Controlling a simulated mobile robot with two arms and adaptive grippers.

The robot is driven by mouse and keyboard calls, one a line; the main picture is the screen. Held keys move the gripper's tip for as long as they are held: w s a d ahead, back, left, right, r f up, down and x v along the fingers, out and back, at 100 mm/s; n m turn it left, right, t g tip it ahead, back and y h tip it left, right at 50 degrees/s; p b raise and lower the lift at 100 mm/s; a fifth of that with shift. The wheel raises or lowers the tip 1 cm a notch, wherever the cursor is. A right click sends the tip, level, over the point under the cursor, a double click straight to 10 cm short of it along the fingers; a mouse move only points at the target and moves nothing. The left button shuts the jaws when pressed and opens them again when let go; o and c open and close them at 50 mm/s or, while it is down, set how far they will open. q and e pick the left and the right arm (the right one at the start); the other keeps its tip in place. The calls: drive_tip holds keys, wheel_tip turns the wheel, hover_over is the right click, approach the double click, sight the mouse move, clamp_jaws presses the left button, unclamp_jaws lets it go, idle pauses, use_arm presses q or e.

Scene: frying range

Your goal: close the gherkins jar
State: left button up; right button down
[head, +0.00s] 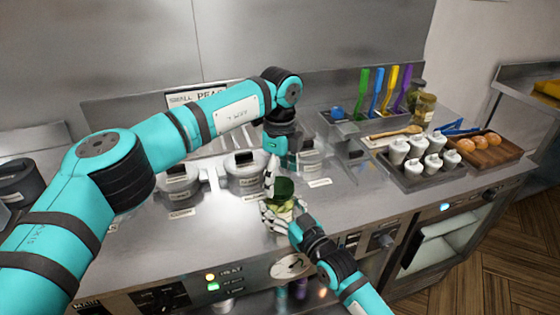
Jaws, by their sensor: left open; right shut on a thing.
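The gherkins jar (280,207) is a small glass jar with green contents, near the front edge of the steel counter. A dark green lid (284,187) shows at its top; I cannot tell whether it is seated or loose. My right gripper (276,214) is shut on the jar from the front, and its fingers hide part of the glass. My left gripper (271,180) is open just above and beside the lid, pointing down. I cannot tell whether its fingers touch the lid.
Lidded steel pots (243,178) stand behind and left of the jar. To the right are a grey tray of white cups (416,180), a wooden tray (479,158) with buns, colored-handled utensils (377,90) and another jar (424,106). The counter right of the jar is clear.

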use_arm(q)
drive_tip(key=shift+f, duration=1.1)
